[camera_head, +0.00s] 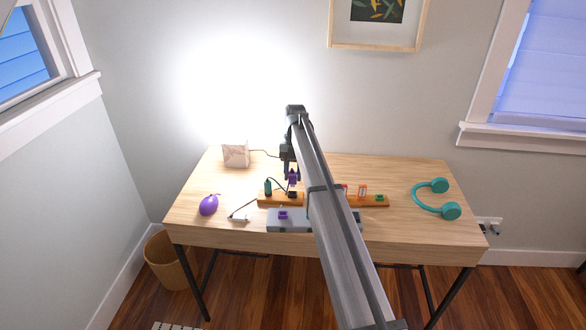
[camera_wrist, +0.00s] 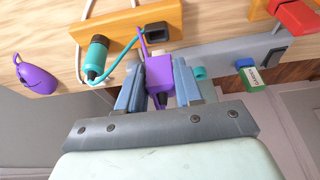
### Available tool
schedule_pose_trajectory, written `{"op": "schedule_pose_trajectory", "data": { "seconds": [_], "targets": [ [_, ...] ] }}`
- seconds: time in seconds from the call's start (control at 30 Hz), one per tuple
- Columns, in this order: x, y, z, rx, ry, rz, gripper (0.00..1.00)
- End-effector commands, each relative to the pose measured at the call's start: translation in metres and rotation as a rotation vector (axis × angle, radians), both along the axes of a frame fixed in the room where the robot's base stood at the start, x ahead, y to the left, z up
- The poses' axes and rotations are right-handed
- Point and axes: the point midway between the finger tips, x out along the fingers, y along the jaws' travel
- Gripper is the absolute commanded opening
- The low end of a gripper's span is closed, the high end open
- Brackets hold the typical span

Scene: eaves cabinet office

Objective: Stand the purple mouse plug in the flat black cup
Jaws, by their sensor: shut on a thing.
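My gripper (camera_wrist: 158,88) is shut on the purple plug (camera_wrist: 160,72), a small block with a thin purple stem pointing toward the rail. In the head view the plug (camera_head: 293,178) hangs from my gripper (camera_head: 291,174), just above the desk's orange rail. The flat black cup (camera_wrist: 156,32) sits on the orange rail in the wrist view, just beyond the plug's stem. In the head view the cup (camera_head: 292,194) is right below the plug. The plug looks apart from the cup; the exact gap is hard to tell. A purple mouse (camera_head: 208,205) lies at the desk's left.
A teal plug (camera_wrist: 97,52) with a teal cable stands beside the cup on the orange rail (camera_wrist: 100,20). A grey power strip (camera_head: 300,226) lies in front. Teal headphones (camera_head: 451,210) lie at right, a white box (camera_head: 236,154) at back left. My arm hides the middle.

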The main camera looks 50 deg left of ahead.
Motion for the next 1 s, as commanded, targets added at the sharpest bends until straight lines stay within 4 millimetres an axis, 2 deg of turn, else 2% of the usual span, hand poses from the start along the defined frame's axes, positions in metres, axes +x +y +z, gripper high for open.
{"op": "schedule_pose_trajectory", "data": {
  "seconds": [0.3,1.0],
  "targets": [
    [0.000,0.000,-0.017,0.000,0.000,0.000,0.00],
    [0.000,0.000,-0.018,0.001,-0.001,0.000,0.00]
  ]
}}
